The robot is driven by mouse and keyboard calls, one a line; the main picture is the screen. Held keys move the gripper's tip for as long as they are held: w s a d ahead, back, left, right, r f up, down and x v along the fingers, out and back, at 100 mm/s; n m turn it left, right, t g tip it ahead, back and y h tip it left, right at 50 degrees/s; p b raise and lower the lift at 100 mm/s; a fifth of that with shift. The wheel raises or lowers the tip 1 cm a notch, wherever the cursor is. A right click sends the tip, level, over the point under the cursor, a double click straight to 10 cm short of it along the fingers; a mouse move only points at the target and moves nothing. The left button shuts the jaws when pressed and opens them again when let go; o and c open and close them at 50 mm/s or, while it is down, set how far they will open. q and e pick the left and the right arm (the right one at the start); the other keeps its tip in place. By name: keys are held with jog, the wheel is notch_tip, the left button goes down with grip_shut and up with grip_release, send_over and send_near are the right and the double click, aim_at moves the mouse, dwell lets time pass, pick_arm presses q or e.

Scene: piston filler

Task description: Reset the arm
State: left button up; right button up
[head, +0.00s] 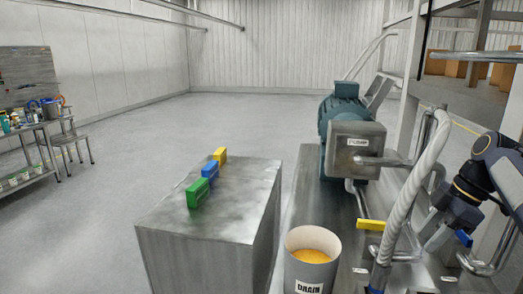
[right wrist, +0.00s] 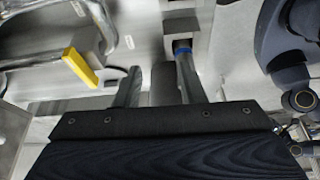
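My right arm comes in from the right in the head view. Its gripper (head: 432,232) is low among the metal pipes, right of the yellow valve handle (head: 371,225). A small blue handle (head: 463,238) shows beside the gripper. In the right wrist view the two fingers of the gripper (right wrist: 158,65) stand apart with no object clearly held between them. The yellow handle (right wrist: 80,68) is left of the fingers. A blue band (right wrist: 182,48) on a metal part shows at the right fingertip; I cannot tell whether they touch. My left gripper is not in view.
A metal box (head: 165,240) bears green (head: 197,193), blue (head: 210,171) and yellow (head: 220,156) blocks. A bucket marked DRAIN (head: 308,270) holds orange material. A teal motor (head: 342,108) stands behind. A pale hose (head: 408,190) rises near my right arm.

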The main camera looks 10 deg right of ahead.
jog(key=s+a+f+m+t, duration=0.2)
jog(key=s+a+f+m, duration=0.5)
jog(key=s+a, duration=0.3)
jog(key=s+a+f+m+t, duration=0.2)
jog(key=s+a+f+m, duration=0.5)
jog(key=s+a, duration=0.3)
jog(key=shift+s+a+f+m, duration=0.2)
jog(key=shift+a+f+m, duration=0.15)
jog(key=shift+m, duration=0.55)
